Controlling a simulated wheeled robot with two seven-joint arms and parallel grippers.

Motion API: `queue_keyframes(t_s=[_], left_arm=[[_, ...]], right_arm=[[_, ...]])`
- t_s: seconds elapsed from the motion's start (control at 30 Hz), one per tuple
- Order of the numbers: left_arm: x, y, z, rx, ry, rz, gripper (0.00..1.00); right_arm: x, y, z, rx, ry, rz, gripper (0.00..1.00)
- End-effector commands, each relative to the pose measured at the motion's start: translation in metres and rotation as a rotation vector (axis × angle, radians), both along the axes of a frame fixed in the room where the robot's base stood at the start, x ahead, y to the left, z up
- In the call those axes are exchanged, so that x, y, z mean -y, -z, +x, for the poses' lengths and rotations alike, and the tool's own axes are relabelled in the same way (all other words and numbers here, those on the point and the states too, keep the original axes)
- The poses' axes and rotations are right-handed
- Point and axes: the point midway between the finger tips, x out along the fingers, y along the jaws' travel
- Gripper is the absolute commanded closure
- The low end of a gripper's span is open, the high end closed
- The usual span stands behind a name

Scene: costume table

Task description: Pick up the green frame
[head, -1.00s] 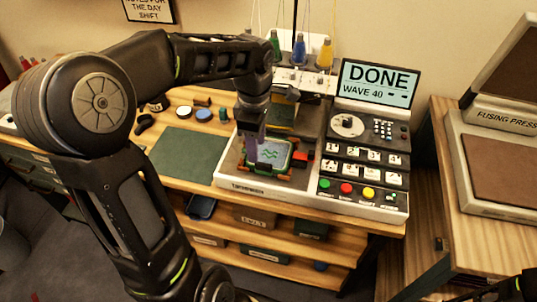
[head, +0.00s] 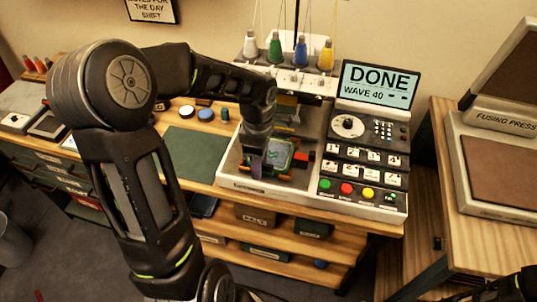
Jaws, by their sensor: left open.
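My left gripper (head: 258,167) points down at the frame's left side and is open. Its fingers cover the frame's left part, and I cannot tell whether they touch it. A red block (head: 303,160) is at the frame's right side.
The machine's control panel (head: 362,165) stands right of the frame, under a screen (head: 376,84) reading DONE. Thread spools (head: 300,52) stand behind. A green mat (head: 193,153) lies left. A fusing press (head: 500,165) is at far right.

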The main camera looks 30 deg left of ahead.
Motion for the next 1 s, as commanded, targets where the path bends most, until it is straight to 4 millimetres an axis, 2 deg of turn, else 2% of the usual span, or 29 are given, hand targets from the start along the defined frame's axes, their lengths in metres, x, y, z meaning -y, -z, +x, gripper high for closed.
queue_keyframes(t_s=[0.53, 1.0], left_arm=[[-0.0003, -0.0005, 0.0003, 0.001, 0.0, 0.0, 0.56], [-0.0004, -0.0005, 0.0003, 0.001, 0.0, 0.0, 0.94]], right_arm=[[0.0, 0.0003, -0.0001, 0.0, 0.0, 0.0, 0.64], [0.0, 0.0003, -0.0001, 0.0, 0.0, 0.0, 0.64]])
